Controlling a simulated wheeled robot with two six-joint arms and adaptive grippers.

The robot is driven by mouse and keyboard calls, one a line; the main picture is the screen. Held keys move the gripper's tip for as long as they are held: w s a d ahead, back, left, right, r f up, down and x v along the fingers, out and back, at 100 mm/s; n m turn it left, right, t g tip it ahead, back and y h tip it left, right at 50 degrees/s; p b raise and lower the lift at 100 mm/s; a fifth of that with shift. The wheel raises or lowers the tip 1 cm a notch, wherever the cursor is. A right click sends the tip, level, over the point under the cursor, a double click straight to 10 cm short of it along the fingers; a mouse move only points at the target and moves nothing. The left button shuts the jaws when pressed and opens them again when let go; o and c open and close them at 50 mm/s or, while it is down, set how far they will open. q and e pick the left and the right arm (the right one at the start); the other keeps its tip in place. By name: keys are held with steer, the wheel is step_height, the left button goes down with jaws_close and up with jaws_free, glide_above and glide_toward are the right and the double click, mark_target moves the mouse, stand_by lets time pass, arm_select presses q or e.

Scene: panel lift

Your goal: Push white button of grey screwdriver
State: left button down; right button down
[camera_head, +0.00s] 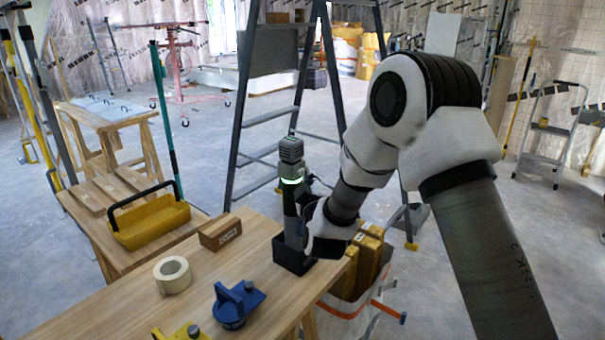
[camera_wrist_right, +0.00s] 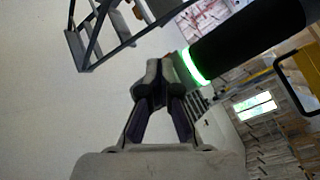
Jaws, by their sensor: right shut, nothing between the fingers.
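The grey screwdriver (camera_head: 291,178) stands upright in a dark square holder (camera_head: 288,258) at the table's right edge, with a glowing green ring near its top. My right gripper (camera_head: 308,202) is shut and empty, close beside the screwdriver on its right. In the right wrist view the shut fingertips (camera_wrist_right: 156,75) show close to the screwdriver's green ring (camera_wrist_right: 195,66), with its dark body (camera_wrist_right: 250,38) running up to the right. I cannot tell whether they touch. I cannot make out the white button in either view. My left gripper is not in view.
On the wooden table (camera_head: 110,305) are a brown block (camera_head: 220,233), a tape roll (camera_head: 173,275), a blue tool (camera_head: 238,303) and a partly cut-off yellow one. A yellow toolbox (camera_head: 150,222) is behind. A stepladder (camera_head: 245,120) stands beyond; a white bag (camera_head: 350,310) is right.

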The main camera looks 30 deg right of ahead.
steer(key=shift+w, duration=0.1)
stand_by(0.3)
steer(key=shift+s+d, duration=0.2)
steer(key=shift+s, duration=0.35)
steer(key=s+d, duration=0.2)
steer(key=s, duration=0.3)
steer(key=shift+s+d, duration=0.15)
steer(key=shift+s, duration=0.15)
